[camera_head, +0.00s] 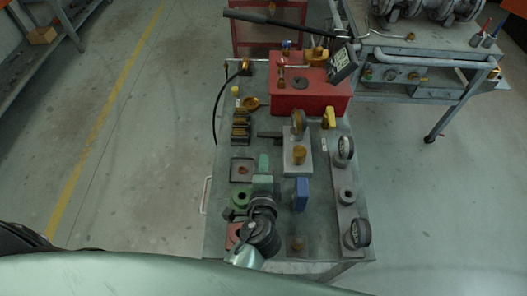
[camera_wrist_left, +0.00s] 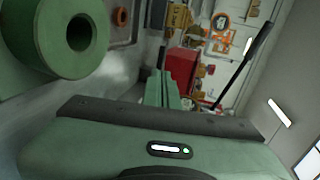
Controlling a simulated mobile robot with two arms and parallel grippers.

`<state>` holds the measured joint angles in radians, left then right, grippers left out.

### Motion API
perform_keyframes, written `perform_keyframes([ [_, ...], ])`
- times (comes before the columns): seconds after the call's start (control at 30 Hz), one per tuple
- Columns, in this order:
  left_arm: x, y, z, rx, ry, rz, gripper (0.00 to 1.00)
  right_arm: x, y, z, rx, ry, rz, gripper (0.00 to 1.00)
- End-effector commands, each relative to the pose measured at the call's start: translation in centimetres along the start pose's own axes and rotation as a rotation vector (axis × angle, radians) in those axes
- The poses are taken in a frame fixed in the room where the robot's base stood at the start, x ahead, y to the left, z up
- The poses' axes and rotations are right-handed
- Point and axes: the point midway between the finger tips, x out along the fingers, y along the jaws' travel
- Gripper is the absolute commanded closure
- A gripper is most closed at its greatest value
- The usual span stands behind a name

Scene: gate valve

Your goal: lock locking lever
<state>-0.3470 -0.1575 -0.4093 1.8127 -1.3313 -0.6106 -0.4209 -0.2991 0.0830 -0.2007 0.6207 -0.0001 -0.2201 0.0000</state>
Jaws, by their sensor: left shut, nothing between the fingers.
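My left gripper (camera_head: 264,158) is over the left half of the workbench, its green fingers together with nothing between them. In the left wrist view its fingers (camera_wrist_left: 163,88) point toward the red box. I cannot tell for sure which part is the locking lever. A small yellow handle (camera_head: 329,118) stands at the front right of the red box (camera_head: 306,96), and a gold-coloured part (camera_head: 252,103) lies left of the box. A long black lever (camera_head: 290,23) rises behind the box and also shows in the left wrist view (camera_wrist_left: 257,42). My right gripper is not in view.
A green ring-shaped fitting (camera_head: 240,198) is left of my left gripper and looks large in the left wrist view (camera_wrist_left: 80,33). A blue block (camera_head: 302,192) stands to the right. Open floor lies left of the bench.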

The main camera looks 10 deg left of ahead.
Motion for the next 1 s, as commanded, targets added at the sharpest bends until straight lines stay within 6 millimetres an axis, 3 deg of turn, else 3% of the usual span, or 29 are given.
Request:
perform_keyframes([
  [0.3, 5.7, -0.2, 0.0, 0.001, -0.001, -0.002, 1.0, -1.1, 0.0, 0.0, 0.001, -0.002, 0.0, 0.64],
  [0.5, 8.3, -0.2, 0.0, 0.001, 0.0, -0.002, 1.0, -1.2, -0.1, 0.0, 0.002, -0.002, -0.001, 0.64],
  [1.0, 9.2, -0.1, 0.1, 0.0, 0.0, -0.001, 1.0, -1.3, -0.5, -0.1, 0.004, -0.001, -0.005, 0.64],
])
